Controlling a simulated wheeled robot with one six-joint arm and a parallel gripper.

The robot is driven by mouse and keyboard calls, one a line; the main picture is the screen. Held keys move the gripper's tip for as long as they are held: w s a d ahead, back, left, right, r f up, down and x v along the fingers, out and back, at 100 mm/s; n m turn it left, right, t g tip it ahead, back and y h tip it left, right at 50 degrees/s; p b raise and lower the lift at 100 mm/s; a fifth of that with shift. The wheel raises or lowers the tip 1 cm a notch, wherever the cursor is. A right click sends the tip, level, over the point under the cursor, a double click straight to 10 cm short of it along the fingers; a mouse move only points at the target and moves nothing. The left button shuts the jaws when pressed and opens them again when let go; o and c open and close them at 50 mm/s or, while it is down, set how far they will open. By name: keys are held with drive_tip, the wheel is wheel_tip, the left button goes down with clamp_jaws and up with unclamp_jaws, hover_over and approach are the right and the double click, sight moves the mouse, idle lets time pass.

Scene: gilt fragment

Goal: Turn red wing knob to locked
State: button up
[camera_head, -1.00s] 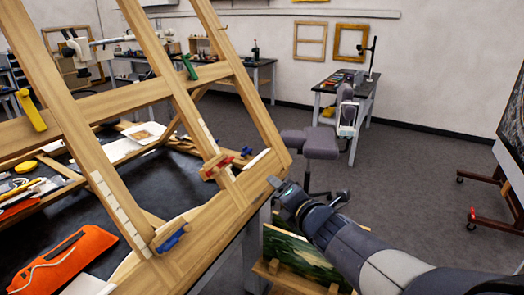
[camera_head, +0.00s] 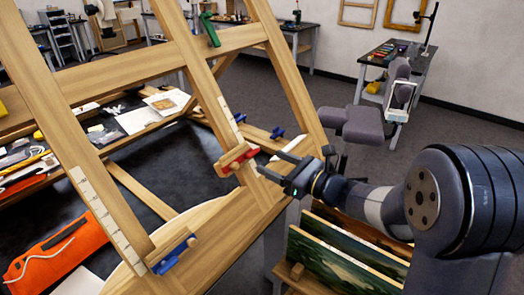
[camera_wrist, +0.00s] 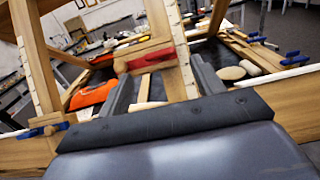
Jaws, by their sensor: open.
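The red wing knob (camera_head: 241,160) sits on a small wooden block on a slanted post of the wooden easel frame. Its wings lie roughly along the block, sloping up to the right in the head view. In the wrist view the red wing knob (camera_wrist: 143,60) is a near-level bar ahead of my fingers. My gripper (camera_head: 270,163) is open and empty, just right of the knob in the head view, with fingers pointing at it. The gripper also shows in the wrist view (camera_wrist: 160,75), one finger each side. No contact is visible; I cannot tell the exact gap.
A blue knob (camera_head: 174,255) sits on the lower rail at left, and a green knob (camera_head: 210,30) higher up. An orange pouch (camera_head: 55,245) lies on the dark table behind the frame. Paintings (camera_head: 345,255) stand below my arm. A stool (camera_head: 372,122) is behind.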

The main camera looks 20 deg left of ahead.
sight(251, 153)
drive_tip(key=p+x, duration=0.1)
drive_tip(key=x, duration=0.4)
drive_tip(key=shift+a, duration=0.1)
drive_tip(key=c, duration=1)
